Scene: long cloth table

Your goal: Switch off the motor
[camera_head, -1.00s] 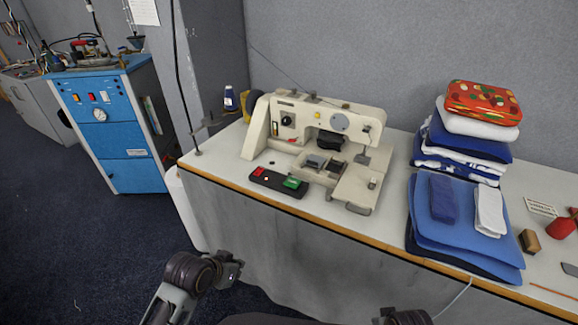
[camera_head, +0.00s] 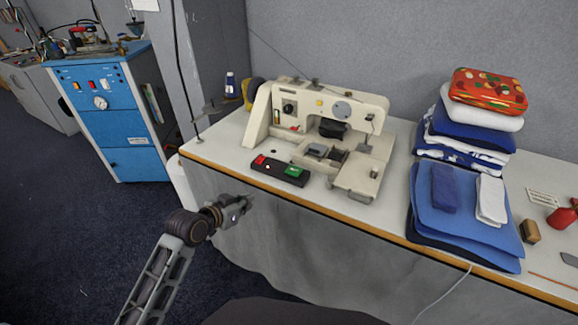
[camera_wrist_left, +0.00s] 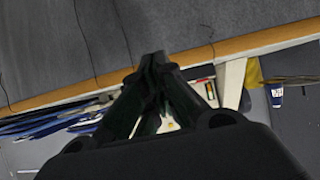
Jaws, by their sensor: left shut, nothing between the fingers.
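A cream sewing machine (camera_head: 325,125) stands on the long table (camera_head: 225,140). In front of it lies a black switch box (camera_head: 280,171) with a red button (camera_head: 260,160) at its left and a green button (camera_head: 293,171) at its right. My left gripper (camera_head: 247,201) is shut and empty, in front of the table's front edge and apart from the switch box. In the left wrist view its fingertips (camera_wrist_left: 154,60) meet, with the table edge behind them; the fingers hide most of the machine there. My right gripper is not in view.
A stack of folded cloths (camera_head: 465,195) lies right of the machine. A blue cabinet (camera_head: 112,115) stands at the left. A dark cable (camera_head: 183,80) hangs by the table's left end. The tabletop just before the switch box is clear.

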